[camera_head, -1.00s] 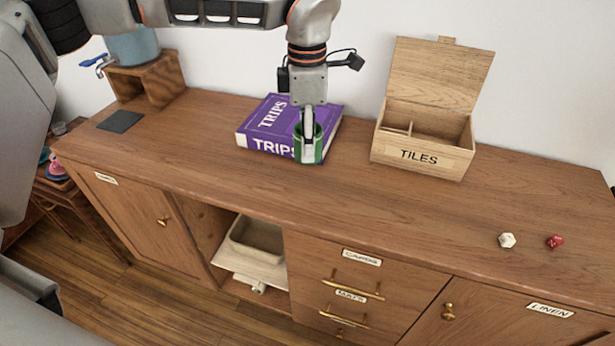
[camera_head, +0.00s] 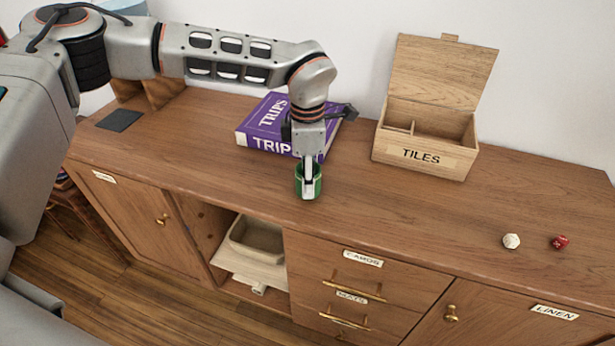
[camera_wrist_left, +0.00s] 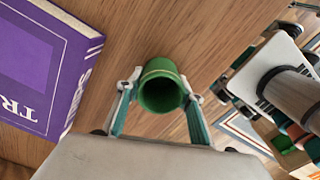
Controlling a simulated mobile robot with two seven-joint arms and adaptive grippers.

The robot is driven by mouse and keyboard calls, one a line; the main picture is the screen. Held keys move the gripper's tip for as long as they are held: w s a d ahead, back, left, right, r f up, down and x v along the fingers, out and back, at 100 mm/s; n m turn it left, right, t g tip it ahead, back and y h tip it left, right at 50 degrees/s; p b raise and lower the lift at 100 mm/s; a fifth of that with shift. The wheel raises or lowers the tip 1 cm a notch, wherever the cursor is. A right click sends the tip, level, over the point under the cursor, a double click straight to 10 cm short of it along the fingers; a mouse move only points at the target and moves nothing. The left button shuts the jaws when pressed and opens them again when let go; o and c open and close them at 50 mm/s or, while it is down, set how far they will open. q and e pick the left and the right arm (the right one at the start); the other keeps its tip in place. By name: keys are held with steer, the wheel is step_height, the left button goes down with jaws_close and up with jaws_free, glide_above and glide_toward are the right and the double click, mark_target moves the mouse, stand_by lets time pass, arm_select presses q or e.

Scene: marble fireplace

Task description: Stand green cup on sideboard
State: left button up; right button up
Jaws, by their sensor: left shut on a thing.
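The green cup (camera_head: 315,185) is upright at the sideboard's front half, in front of the purple book. My left gripper (camera_head: 308,178) comes down from above and is shut on the cup. In the left wrist view the cup (camera_wrist_left: 160,88) sits between the two fingers (camera_wrist_left: 158,95), its open mouth toward the camera. The sideboard (camera_head: 400,215) has a wooden top. The cup's base looks at or close to the top; I cannot tell whether it touches.
A purple book (camera_head: 262,125) lies behind the cup. An open wooden TILES box (camera_head: 425,160) stands to the right. A white die (camera_head: 511,241) and a red die (camera_head: 560,242) lie at the right front. A dark square mat (camera_head: 119,120) lies at left.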

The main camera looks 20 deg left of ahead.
arm_select(q)
steer(key=shift+f, duration=0.1)
arm_select(e)
steer(key=shift+s, duration=0.15)
arm_select(q)
steer(key=o, duration=1.1)
arm_select(e)
steer(key=shift+s, duration=0.1)
arm_select(q)
step_height(320, 180, up, 12)
steer(key=shift+r+p, duration=0.1)
steer(key=shift+p, duration=0.45)
arm_select(e)
steer(key=shift+s+a+r, duration=0.1)
steer(key=shift+s+a, duration=0.05)
steer(key=shift+s, duration=0.05)
steer(key=shift+w+r, duration=0.1)
